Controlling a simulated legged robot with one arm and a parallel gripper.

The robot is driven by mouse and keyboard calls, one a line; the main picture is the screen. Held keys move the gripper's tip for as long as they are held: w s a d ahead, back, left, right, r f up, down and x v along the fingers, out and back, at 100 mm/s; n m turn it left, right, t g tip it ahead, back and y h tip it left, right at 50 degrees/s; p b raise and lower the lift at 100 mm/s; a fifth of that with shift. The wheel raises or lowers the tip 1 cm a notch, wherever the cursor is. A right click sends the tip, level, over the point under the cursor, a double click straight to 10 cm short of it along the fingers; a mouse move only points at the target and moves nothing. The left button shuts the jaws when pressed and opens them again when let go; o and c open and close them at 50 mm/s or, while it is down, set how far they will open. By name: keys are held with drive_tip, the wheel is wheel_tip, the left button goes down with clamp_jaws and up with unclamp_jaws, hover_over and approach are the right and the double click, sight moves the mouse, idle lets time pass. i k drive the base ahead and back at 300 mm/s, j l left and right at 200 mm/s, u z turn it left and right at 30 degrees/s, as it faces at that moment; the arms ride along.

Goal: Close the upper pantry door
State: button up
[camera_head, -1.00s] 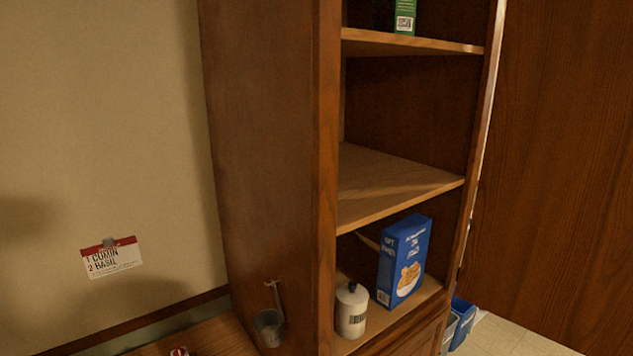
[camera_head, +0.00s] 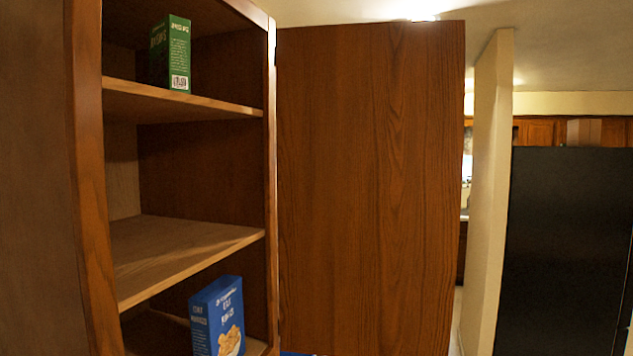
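The upper pantry door (camera_head: 370,190) is a tall brown wood panel. It stands wide open on the right side of the pantry cabinet (camera_head: 88,200), joined at the cabinet's right frame edge. Its far vertical edge is near the middle right of the view. The shelves inside the cabinet are exposed. My gripper is not in view.
A green box (camera_head: 170,55) stands on the top shelf (camera_head: 180,103). The middle shelf (camera_head: 180,255) is empty. A blue cereal box (camera_head: 218,318) stands on the lowest visible shelf. Right of the door are a wall end (camera_head: 490,190) and a black fridge-like block (camera_head: 565,250).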

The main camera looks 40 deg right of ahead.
sight(371, 117)
drive_tip(key=l+u, duration=0.3)
drive_tip(key=u, duration=0.15)
drive_tip(key=l+u, duration=0.3)
drive_tip(key=u, duration=0.15)
drive_tip(key=l+u, duration=0.3)
drive_tip(key=u, duration=0.15)
drive_tip(key=k+l+u, duration=0.15)
drive_tip(key=l, duration=0.35)
drive_tip(key=k+l+u, duration=0.15)
drive_tip(key=l, duration=0.3)
drive_tip(key=k+l+u, duration=0.15)
drive_tip(key=k+l, duration=0.15)
drive_tip(key=l, duration=0.15)
drive_tip(key=k+l+u, duration=0.15)
drive_tip(key=l, duration=0.25)
drive_tip(key=k+l+u, duration=0.15)
drive_tip(key=k+l, duration=0.85)
drive_tip(key=l, duration=0.25)
drive_tip(key=k+l, duration=0.35)
drive_tip(key=k+l+u, duration=0.7)
drive_tip(key=l, duration=0.15)
drive_tip(key=i+j, duration=0.4)
drive_tip(key=j+u, duration=0.05)
drive_tip(key=j, duration=0.05)
